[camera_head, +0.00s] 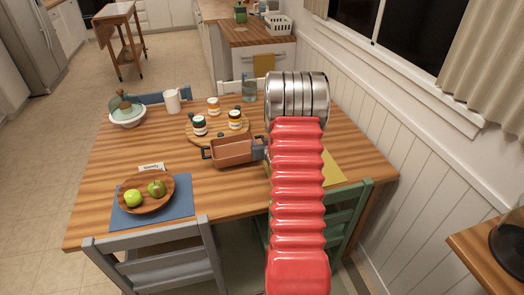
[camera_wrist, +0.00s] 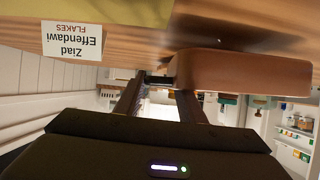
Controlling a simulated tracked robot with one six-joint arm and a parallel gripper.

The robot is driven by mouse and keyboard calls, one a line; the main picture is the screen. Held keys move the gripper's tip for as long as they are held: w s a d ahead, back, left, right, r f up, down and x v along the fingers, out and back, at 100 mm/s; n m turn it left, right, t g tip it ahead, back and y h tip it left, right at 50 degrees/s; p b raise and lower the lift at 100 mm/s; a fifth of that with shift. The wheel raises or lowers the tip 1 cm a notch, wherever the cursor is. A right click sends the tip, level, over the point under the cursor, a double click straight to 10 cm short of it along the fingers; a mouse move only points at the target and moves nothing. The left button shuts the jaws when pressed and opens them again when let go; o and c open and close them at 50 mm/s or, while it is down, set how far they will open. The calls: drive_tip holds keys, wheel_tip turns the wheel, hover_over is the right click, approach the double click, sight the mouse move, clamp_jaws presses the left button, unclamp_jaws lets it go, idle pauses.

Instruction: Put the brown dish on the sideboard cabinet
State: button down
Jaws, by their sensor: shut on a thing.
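The brown dish (camera_head: 234,152) is a rectangular pan with dark handles, over the middle of the wooden dining table (camera_head: 108,175). In the wrist view, which is upside down, the brown dish (camera_wrist: 240,73) shows at upper right. My gripper (camera_wrist: 160,80) is shut on the dish's near handle. In the head view my red arm hides most of the gripper. I cannot tell whether the dish touches the table. A wooden-topped piece (camera_head: 478,240) at the lower right edge may be the sideboard cabinet; only a corner shows.
Behind the dish, a round board (camera_head: 203,133) holds several jars. A wooden bowl (camera_head: 147,195) with green apples sits on a blue mat at front left. Chairs surround the table. A dark round object (camera_head: 508,245) stands on the right-hand wooden top. A panelled wall runs along the right.

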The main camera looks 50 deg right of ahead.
drive_tip(key=shift+f, duration=1.85)
drive_tip(key=c, duration=1.2)
unclamp_jaws()
drive_tip(key=shift+o, duration=0.2)
drive_tip(key=shift+s, duration=0.1)
drive_tip(key=v, duration=1.2)
drive_tip(key=shift+a, duration=0.1)
